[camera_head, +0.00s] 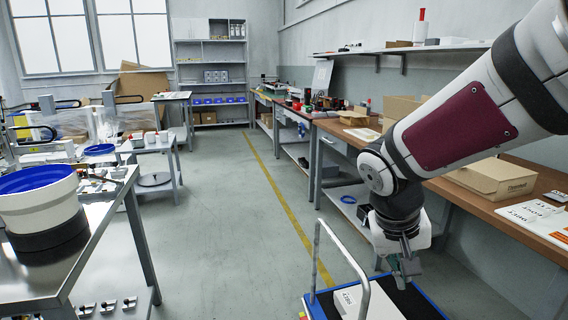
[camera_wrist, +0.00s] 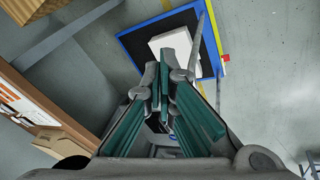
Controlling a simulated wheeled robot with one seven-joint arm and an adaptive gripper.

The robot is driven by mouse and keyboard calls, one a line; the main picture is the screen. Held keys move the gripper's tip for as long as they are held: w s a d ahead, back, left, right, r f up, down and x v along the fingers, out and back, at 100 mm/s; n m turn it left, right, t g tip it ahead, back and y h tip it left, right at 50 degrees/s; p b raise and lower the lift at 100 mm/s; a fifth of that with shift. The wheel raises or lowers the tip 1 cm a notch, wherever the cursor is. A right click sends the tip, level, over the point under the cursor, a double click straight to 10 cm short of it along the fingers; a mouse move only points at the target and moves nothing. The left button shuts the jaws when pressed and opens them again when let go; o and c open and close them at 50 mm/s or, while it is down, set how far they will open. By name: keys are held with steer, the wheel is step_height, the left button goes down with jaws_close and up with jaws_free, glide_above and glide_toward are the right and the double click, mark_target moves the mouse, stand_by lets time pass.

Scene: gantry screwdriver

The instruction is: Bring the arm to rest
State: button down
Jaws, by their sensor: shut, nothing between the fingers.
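My gripper (camera_head: 405,272) hangs from my bent arm at the right of the head view, pointing down above a blue-edged cart (camera_head: 424,304). In the wrist view my gripper (camera_wrist: 165,75) shows its green-padded fingers drawn together, with nothing held between them. A white box (camera_head: 350,300) lies on the dark cart bed below; it also shows in the wrist view (camera_wrist: 172,42) beyond the fingertips. The gripper is apart from the box and the cart.
The cart's metal handle (camera_head: 318,250) rises left of my gripper. A wooden bench (camera_head: 452,196) with cardboard boxes (camera_head: 494,178) runs along the right. A metal table (camera_head: 100,240) with a white and blue bucket (camera_head: 40,205) stands left. The middle floor (camera_head: 235,220) is clear.

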steer(key=s+a+r+n+g+y, duration=0.1)
steer(key=s+r+y, duration=0.1)
steer(key=s, duration=1.1)
steer(key=s+a+r+g+y, duration=0.1)
steer(key=s+r+y, duration=0.1)
steer(key=s, duration=1.2)
step_height(320, 180, up, 33)
steer(key=t+p, duration=0.4)
steer(key=p, duration=2.7)
steer(key=shift+d+f+n, duration=0.15)
steer(key=shift+n, duration=0.25)
